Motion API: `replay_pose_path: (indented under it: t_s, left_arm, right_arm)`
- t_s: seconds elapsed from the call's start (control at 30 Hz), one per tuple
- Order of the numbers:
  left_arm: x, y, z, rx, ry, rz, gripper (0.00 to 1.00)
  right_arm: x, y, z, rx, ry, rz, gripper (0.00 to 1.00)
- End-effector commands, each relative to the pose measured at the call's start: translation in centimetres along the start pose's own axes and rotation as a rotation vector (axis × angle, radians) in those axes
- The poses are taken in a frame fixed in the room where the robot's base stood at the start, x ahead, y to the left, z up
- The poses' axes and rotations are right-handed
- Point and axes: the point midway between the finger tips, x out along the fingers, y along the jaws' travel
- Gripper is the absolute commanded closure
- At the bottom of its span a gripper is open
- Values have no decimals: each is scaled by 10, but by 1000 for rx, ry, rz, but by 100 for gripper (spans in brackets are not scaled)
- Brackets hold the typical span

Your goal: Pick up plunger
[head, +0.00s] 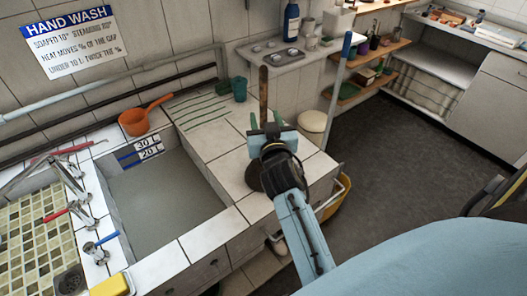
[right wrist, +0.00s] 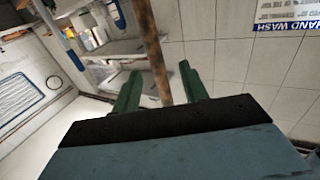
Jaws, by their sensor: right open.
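The plunger has a brown wooden handle (head: 263,93) that stands upright on the tiled counter, right of the basin. Its dark cup (head: 254,180) shows only in part behind my right gripper. My right gripper (head: 266,122) is open, with its green fingers near the handle. My left gripper is not in view.
The filled basin (head: 160,203) lies left of the plunger. A blue-tipped pole (head: 340,82) leans behind, to the right. A yellow bucket (head: 340,197) is beside the counter. Dark floor lies open to the right.

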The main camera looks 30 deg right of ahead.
Motion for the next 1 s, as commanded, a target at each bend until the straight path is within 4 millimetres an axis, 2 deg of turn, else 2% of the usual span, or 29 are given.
replay_pose_path:
  t_s: [0.27,0.53,0.87,1.0]
  left_arm:
    - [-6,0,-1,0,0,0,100]
    - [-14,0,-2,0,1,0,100]
    - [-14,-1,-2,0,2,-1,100]
    - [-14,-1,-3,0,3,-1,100]
  right_arm:
    - [22,2,-2,-2,0,0,56]
    - [58,6,-3,-1,-1,0,56]
    - [64,6,-1,0,-2,0,56]
    - [64,6,-1,0,-2,0,73]
